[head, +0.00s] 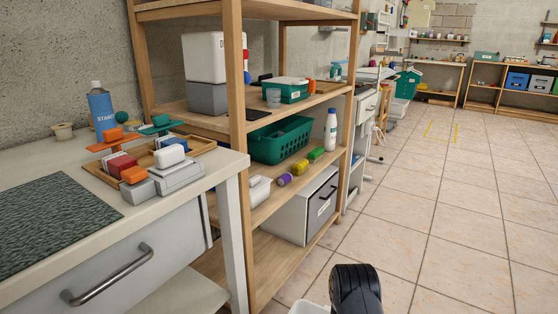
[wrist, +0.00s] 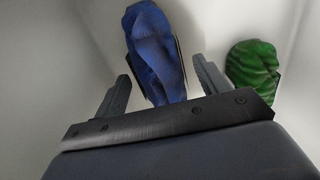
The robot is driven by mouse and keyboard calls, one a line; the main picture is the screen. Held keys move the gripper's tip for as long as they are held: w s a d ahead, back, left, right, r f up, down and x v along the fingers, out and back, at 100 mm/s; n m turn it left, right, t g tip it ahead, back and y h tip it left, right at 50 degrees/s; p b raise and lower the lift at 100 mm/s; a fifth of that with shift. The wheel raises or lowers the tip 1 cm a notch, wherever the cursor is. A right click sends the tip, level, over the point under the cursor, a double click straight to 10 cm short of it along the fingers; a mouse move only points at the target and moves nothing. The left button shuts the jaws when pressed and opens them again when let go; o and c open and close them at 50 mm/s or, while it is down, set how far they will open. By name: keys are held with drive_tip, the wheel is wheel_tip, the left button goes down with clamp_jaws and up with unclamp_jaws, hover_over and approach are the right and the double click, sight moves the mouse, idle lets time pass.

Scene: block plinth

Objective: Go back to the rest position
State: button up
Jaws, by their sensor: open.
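My gripper (wrist: 161,67) is open in the wrist view, its two dark grey fingers apart. A crumpled blue thing (wrist: 155,50) shows in the gap between the fingers. I cannot tell whether it is between them or beyond them. A crumpled green thing (wrist: 253,66) is to the right of the right finger. Pale walls (wrist: 60,60) surround them, like the inside of a white container. In the head view my black arm part is at the bottom, and the gripper itself is hidden.
A white bin (head: 305,307) shows partly at the bottom, beside my arm. A wooden shelf unit (head: 234,150) stands left of centre, with a green basket (head: 280,140) and a white bottle (head: 331,130). A worktable (head: 120,215) is at left. The tiled floor (head: 450,200) at right is clear.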

wheel_tip(320, 180, down, 2)
drive_tip(key=shift+b, duration=0.35)
wheel_tip(320, 180, up, 13)
drive_tip(key=p, duration=0.6)
wheel_tip(320, 180, down, 14)
drive_tip(key=b, duration=0.6)
drive_tip(key=shift+r, duration=0.2)
wheel_tip(320, 180, up, 54)
drive_tip(key=w+n+p, duration=0.2)
drive_tip(key=n+p, duration=0.1)
drive_tip(key=p, duration=2.7)
drive_tip(key=shift+w+r+n+p, duration=0.25)
drive_tip(key=shift+w+n+p, duration=0.05)
drive_tip(key=shift+w+n, duration=0.1)
drive_tip(key=shift+s+a, duration=0.1)
